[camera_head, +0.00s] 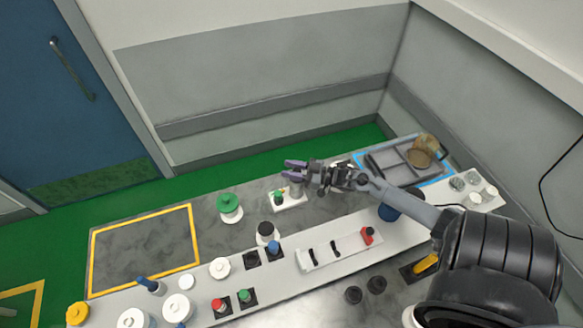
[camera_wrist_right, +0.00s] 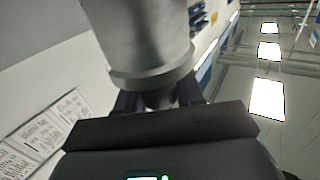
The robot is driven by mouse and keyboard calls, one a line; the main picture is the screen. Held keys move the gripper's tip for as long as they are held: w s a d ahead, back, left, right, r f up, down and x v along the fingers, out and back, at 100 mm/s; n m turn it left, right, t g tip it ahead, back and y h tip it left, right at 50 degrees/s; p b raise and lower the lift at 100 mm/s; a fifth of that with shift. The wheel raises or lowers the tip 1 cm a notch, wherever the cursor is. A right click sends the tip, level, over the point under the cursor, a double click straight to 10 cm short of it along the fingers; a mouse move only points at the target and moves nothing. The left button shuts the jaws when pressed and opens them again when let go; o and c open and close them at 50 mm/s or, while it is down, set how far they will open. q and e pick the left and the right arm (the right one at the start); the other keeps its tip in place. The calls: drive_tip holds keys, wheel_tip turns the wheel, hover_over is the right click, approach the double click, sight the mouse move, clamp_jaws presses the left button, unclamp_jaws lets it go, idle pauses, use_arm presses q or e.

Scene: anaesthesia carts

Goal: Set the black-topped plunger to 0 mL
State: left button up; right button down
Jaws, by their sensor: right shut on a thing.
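My right gripper (camera_head: 294,170) reaches in from the right, above a small white block (camera_head: 290,203). In the right wrist view it (camera_wrist_right: 160,100) is shut on a grey cylinder (camera_wrist_right: 140,40) with a wider rim. The same grey cylinder (camera_head: 297,189) shows partly under the fingers in the head view. A small dark and green piece (camera_head: 278,197) stands on the block beside it. A black-topped white container (camera_head: 266,231) stands nearer me. I cannot tell for sure which thing is the black-topped plunger, and no mL scale is readable. My left gripper is out of view.
A green-topped container (camera_head: 229,205) stands left of the block. A white shelf (camera_head: 338,252) in front holds several coloured knobs and white lids. A grey tray (camera_head: 392,165) with an amber container (camera_head: 424,148) lies at the back right. The yellow-framed area (camera_head: 145,250) is clear.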

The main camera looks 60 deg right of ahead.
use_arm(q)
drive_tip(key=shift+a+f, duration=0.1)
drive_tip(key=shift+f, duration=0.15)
use_arm(e)
drive_tip(key=shift+f, duration=0.45)
drive_tip(key=c, duration=1.1)
unclamp_jaws()
drive_tip(key=o, duration=0.3)
drive_tip(key=shift+r, duration=0.1)
